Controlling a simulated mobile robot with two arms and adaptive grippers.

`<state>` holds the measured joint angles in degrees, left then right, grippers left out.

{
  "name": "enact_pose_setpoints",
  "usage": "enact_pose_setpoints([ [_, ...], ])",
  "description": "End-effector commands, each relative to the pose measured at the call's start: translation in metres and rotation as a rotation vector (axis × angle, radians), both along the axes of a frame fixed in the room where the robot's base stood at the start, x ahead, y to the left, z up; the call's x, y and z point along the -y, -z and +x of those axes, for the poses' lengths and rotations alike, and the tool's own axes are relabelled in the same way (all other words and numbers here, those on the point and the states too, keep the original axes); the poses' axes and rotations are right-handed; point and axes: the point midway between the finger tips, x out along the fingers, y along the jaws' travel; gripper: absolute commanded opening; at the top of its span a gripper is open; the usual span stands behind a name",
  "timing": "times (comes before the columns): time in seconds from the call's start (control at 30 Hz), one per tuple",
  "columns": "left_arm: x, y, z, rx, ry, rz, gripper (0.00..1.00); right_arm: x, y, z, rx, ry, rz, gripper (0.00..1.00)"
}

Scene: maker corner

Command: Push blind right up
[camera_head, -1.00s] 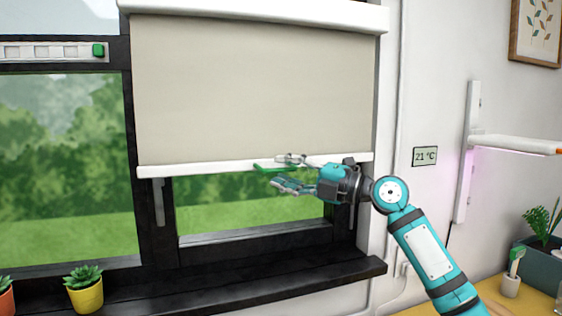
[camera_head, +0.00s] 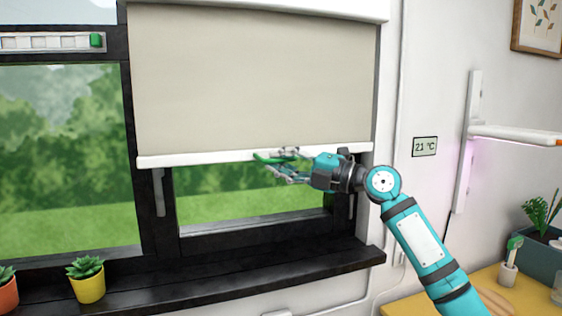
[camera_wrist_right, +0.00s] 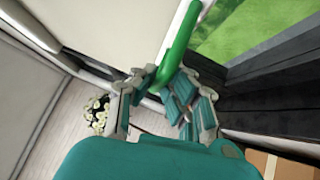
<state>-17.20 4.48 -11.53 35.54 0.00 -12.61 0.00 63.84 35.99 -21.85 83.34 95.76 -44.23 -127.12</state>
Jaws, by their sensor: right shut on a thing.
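The right blind (camera_head: 255,80) is a beige roller blind with a white bottom bar (camera_head: 215,157). It covers the upper part of the right window, leaving a strip of glass below. A green handle (camera_head: 262,158) sits at the bar; it also shows in the right wrist view (camera_wrist_right: 181,42). My right gripper (camera_head: 280,163) comes in from the right and is shut on the green handle. In the right wrist view its fingers (camera_wrist_right: 162,92) are around the near end of the handle, partly hiding it. My left gripper is in neither view.
A dark sill (camera_head: 230,270) runs under the windows, with a succulent in a yellow pot (camera_head: 90,289) at left. A yellow table (camera_head: 440,300) stands lower right.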

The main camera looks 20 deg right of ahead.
Motion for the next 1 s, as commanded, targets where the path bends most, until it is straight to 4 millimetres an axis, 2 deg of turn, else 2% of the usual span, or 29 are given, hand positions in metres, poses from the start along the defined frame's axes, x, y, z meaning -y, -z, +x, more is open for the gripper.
enact_pose_setpoints([
  [0.27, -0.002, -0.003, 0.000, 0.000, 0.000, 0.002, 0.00, 0.000, -0.007, 0.000, 0.001, -0.001, 0.004, 0.00],
  [0.43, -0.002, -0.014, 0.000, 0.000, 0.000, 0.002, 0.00, -0.001, -0.035, -0.001, 0.002, -0.003, 0.006, 0.00],
  [0.67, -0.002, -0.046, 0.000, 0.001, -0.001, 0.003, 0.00, -0.001, -0.107, -0.001, 0.005, -0.003, 0.007, 0.00],
  [0.8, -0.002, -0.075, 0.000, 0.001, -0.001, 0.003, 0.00, 0.000, -0.158, -0.001, 0.004, -0.003, 0.008, 0.00],
  [1.0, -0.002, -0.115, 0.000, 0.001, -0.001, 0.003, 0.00, 0.000, -0.221, -0.001, 0.003, -0.002, 0.007, 0.00],
])
